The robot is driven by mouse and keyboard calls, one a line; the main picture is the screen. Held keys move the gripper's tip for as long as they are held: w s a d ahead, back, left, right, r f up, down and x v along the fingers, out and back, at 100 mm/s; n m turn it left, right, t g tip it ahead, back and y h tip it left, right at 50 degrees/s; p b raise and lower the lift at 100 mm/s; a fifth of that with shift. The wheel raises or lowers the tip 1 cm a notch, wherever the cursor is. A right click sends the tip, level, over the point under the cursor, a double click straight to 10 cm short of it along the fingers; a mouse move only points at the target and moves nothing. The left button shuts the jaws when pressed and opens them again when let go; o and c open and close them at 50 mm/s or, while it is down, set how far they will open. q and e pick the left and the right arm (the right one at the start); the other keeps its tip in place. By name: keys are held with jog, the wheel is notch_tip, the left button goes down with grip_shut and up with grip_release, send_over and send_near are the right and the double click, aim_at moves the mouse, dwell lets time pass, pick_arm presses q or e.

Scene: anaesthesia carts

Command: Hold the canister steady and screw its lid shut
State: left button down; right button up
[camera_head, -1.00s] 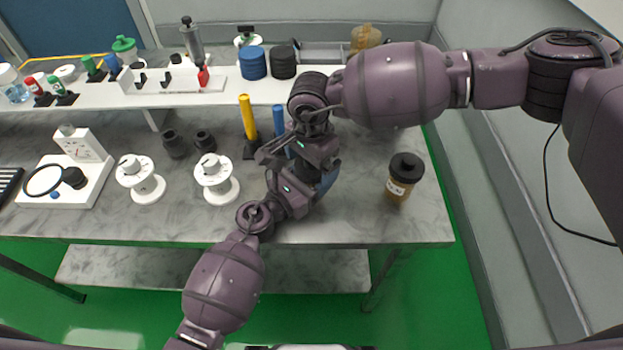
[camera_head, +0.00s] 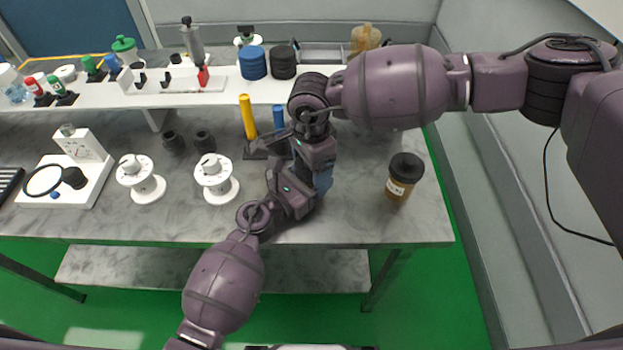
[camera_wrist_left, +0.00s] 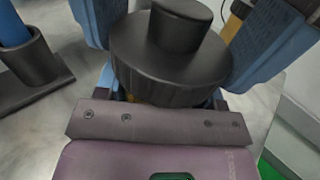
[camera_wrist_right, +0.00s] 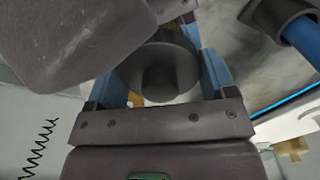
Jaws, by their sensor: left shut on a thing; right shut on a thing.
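The canister is mostly hidden in the head view behind my grippers. Its black lid (camera_wrist_left: 170,62), with a raised round knob, shows in the left wrist view, with a sliver of amber canister body (camera_wrist_left: 131,98) below it. My left gripper (camera_wrist_left: 178,45) has its blue fingers on either side there, shut on the canister. In the right wrist view the dark round lid with its knob (camera_wrist_right: 160,82) lies between the blue fingers of my right gripper (camera_wrist_right: 160,60), which is shut on it. Whether the lid sits level on the canister cannot be told.
A second amber jar with a black lid (camera_head: 398,188) stands to the right. A yellow rod (camera_head: 248,118) and a blue rod (camera_head: 279,118) stand in dark holders close behind my grippers. White spools (camera_head: 217,190) stand left. The table front (camera_head: 350,225) is clear.

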jog(key=o, duration=1)
jog(key=shift+c, duration=0.2)
jog(key=shift+r, duration=0.1)
jog(key=shift+r, duration=2.15)
jog(key=shift+c, duration=0.2)
jog(key=shift+r+n, duration=1.5)
jog(key=shift+r, duration=0.25)
